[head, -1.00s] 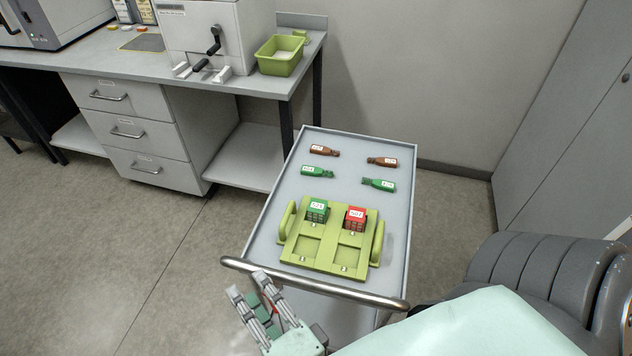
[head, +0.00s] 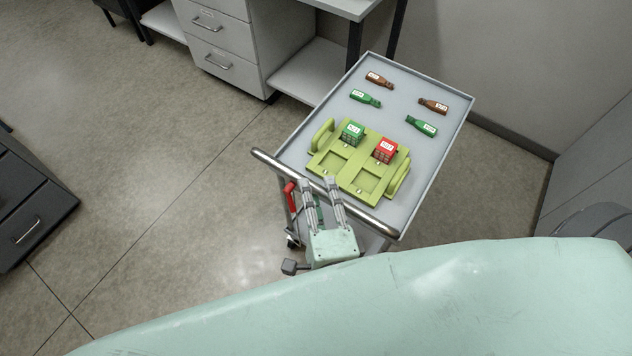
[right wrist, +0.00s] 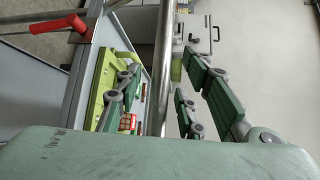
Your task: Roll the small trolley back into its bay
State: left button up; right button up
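The small trolley (head: 440,155) has a grey tray top and a steel push bar (head: 365,217) along its near edge. My right gripper (head: 322,183) is at the bar's middle, its fingers reaching over it. In the right wrist view the bar (right wrist: 162,60) runs between the finger groups of my right gripper (right wrist: 160,95), with gaps visible on both sides, so the gripper is open around it. A red lever (head: 290,195) sits below the bar's left part; it also shows in the wrist view (right wrist: 58,23). My left gripper is out of view. I cannot identify the bay.
On the trolley lie a lime-green carrier (head: 350,175) with a green block (head: 352,132) and a red block (head: 386,150), and several small brown and green bottles. A bench with drawers (head: 222,62) stands beyond, left. A dark cabinet (head: 30,215) stands far left. Floor left of the trolley is clear.

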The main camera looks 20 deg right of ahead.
jog(key=shift+w+d+f, duration=0.1)
jog(key=shift+w, duration=0.55)
jog(key=shift+w+d+f, duration=0.1)
jog(key=shift+w, duration=0.5)
grip_shut()
